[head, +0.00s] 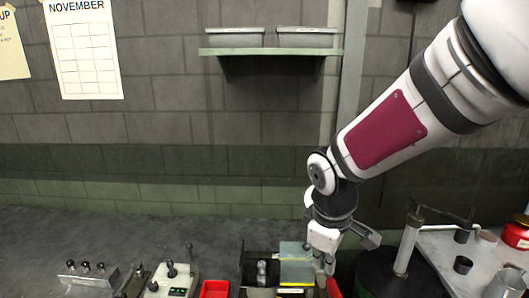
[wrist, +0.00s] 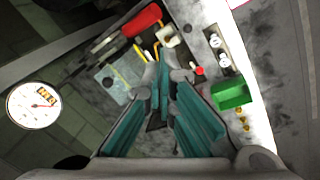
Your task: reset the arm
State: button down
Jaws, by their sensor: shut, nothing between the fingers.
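My arm reaches in from the upper right in the head view. My gripper (head: 328,262) points down at the lower middle, over the right end of the row of machine parts. In the wrist view my gripper (wrist: 163,68) shows its teal-lined fingers drawn together at the tips, with nothing held between them. I cannot tell whether the fingers touch anything.
A red bin (head: 215,289), a lever box (head: 172,280) and a switch block (head: 87,276) stand left along the bottom. A side table (head: 450,262) with cups and a post is at right. A shelf (head: 270,52) hangs on the wall. The wrist view shows a gauge (wrist: 34,106) and green bin (wrist: 231,94).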

jog(key=s+d+r+m+t, duration=0.1)
jog(key=s+d+r+m, duration=0.2)
jog(key=s+r+m, duration=0.2)
jog(key=s+d+r+m+t+b, duration=0.1)
jog(key=s+r+m, duration=0.4)
jog(key=s, duration=0.5)
jog(key=d+r+t, duration=0.1)
jog(key=d, duration=0.1)
jog(key=shift+d+r+m+y, duration=0.3)
jog(key=shift+d+m+y, duration=0.05)
jog(key=shift+m+y, duration=0.05)
